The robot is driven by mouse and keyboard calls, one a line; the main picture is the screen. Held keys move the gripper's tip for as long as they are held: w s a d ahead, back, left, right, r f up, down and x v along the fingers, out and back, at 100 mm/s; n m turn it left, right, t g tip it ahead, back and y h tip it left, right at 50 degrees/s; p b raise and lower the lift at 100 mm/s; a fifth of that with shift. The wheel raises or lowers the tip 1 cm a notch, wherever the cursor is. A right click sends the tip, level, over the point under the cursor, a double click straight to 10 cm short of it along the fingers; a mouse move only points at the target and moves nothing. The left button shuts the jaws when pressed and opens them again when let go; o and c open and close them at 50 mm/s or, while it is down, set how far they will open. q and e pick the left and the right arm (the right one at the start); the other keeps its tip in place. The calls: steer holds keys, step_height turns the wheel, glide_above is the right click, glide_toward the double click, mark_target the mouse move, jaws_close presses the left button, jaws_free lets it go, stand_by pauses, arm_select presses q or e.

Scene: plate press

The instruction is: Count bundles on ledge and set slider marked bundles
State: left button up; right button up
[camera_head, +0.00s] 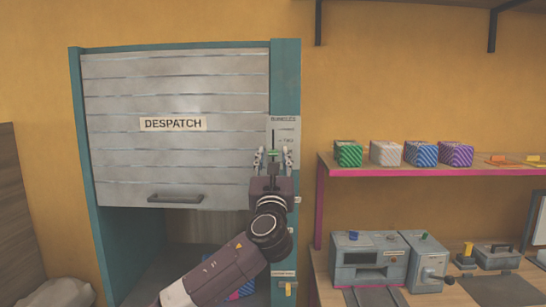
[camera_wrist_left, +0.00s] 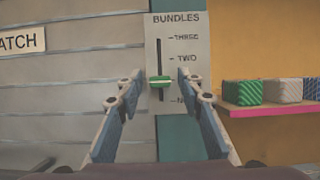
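The panel marked BUNDLES (camera_wrist_left: 192,28) is on the teal cabinet post and also shows in the head view (camera_head: 283,121). Its green slider knob (camera_wrist_left: 160,82) sits in a vertical slot, below the TWO mark. A finger hides the label beside the knob; a label starting with N shows lower. My left gripper (camera_wrist_left: 160,84) is open, its fingers apart on either side of the knob, not visibly touching it. It also shows in the head view (camera_head: 271,155). Several bundles stand on the pink-edged shelf: green (camera_head: 348,152), pale (camera_head: 385,152), blue (camera_head: 421,153) and purple (camera_head: 456,153). My right gripper is out of view.
The DESPATCH shutter (camera_head: 175,92) is partly down, with a dark handle (camera_head: 175,198) at its bottom edge. A striped bundle (camera_head: 242,290) lies partly hidden behind my left arm in the bay below. A grey machine (camera_head: 369,262) stands on the bench under the shelf (camera_head: 400,171).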

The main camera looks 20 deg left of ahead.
arm_select(q)
steer(key=v, duration=1.2)
stand_by(0.6)
